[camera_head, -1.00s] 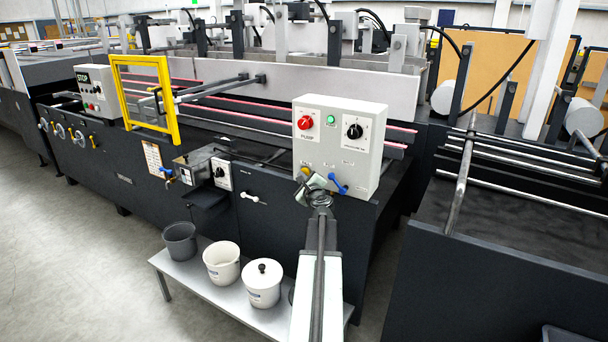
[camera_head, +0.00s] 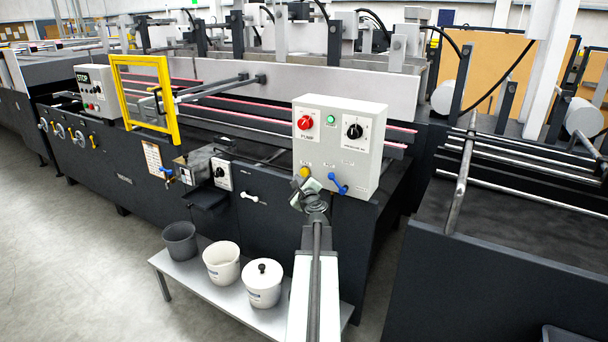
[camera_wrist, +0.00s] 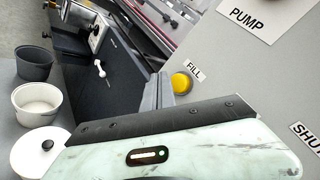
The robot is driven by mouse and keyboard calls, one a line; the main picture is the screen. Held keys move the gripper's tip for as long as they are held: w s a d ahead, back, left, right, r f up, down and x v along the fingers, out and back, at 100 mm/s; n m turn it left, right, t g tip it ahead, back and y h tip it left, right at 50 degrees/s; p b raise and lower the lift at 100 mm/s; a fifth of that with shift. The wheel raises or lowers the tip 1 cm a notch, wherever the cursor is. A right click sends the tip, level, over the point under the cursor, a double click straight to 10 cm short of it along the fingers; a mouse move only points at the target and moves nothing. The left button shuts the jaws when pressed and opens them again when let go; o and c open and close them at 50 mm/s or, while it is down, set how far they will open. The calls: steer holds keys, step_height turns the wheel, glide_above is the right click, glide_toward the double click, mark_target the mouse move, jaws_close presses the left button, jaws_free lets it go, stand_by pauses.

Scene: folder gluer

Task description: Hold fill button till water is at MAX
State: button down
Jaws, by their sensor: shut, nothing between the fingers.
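The yellow fill button (camera_head: 304,172) is on the lower left of the light grey control box (camera_head: 365,165). In the wrist view the button (camera_wrist: 180,83) shows whole beside its FILL label (camera_wrist: 195,69), with no finger over it. My gripper (camera_head: 308,188) is shut and empty, just below the button in the head view. Its pale, scuffed body with a dark edge fills the bottom of the wrist view. I cannot tell how far it stands off the button. No water level or MAX mark can be made out.
The box also carries a red PUMP knob (camera_head: 305,122), a green button (camera_head: 331,120), a black dial (camera_head: 354,131) and a blue-handled valve (camera_head: 338,184) right of my gripper. A low bench (camera_head: 197,287) with a grey bucket (camera_head: 180,241) and two white pots stands below left.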

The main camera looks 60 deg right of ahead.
steer(key=a, duration=0.3)
steer(key=shift+a, duration=0.3)
